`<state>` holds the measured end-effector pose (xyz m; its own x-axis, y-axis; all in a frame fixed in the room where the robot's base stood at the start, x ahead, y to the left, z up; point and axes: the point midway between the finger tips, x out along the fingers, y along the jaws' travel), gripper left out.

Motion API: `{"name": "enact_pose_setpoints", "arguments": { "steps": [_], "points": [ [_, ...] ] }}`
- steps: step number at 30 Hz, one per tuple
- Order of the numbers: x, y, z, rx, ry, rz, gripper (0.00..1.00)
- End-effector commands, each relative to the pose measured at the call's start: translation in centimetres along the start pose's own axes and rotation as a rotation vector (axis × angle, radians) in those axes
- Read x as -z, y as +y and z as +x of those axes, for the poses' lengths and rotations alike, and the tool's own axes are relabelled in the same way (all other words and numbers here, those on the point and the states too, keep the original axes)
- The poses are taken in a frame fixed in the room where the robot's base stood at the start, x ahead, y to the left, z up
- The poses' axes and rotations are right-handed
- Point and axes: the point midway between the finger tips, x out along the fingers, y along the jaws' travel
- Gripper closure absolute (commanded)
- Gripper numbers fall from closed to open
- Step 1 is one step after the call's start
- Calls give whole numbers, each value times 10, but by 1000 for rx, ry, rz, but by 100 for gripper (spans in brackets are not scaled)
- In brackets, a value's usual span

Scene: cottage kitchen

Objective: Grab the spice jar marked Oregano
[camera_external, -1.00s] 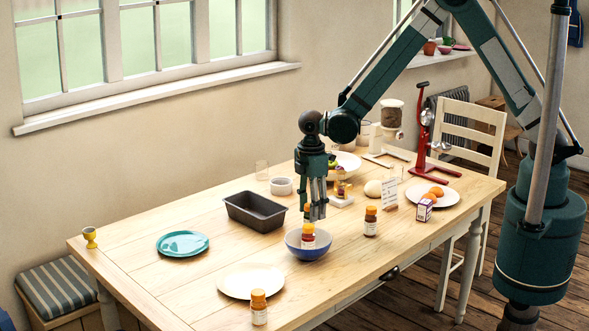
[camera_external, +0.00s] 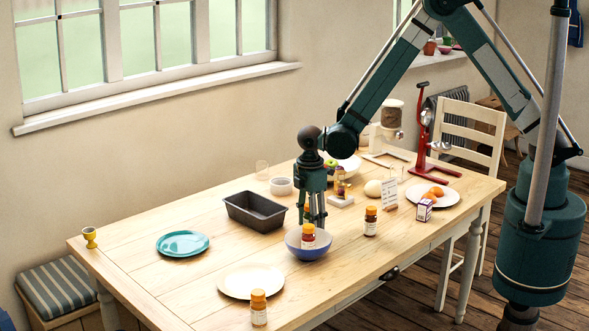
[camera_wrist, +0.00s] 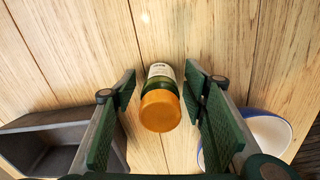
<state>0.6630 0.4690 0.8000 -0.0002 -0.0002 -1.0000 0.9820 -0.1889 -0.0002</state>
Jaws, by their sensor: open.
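A spice jar with an orange lid (camera_wrist: 160,110), green contents and a white label stands between my gripper's fingers in the wrist view. Its label is too small to read. My gripper (camera_wrist: 161,82) is open, with one finger on each side of the jar and a gap on both sides. In the external view my gripper (camera_external: 313,222) points down behind the blue bowl, and its fingers mostly hide this jar (camera_external: 306,209). Other orange-lidded jars show there: a red-brown one (camera_external: 308,237) at the bowl, one to the right (camera_external: 370,222) and one at the front edge (camera_external: 259,308).
A dark loaf pan (camera_external: 255,211) is left of my gripper. The blue bowl (camera_external: 298,251) is close on the other side and also shows in the wrist view (camera_wrist: 275,128). A cream plate (camera_external: 237,283) and a teal plate (camera_external: 182,244) lie to the left.

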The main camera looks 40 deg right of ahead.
Motion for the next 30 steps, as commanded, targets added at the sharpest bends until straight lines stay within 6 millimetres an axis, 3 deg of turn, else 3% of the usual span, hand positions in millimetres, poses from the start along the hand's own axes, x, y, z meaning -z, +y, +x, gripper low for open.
{"name": "enact_pose_setpoints", "arguments": {
  "steps": [17, 24, 30],
  "points": [
    [0, 0, 1, 0, 0, 0, 57],
    [0, 0, 1, 0, 0, 0, 87],
    [0, 0, 1, 0, 0, 0, 89]
  ]
}}
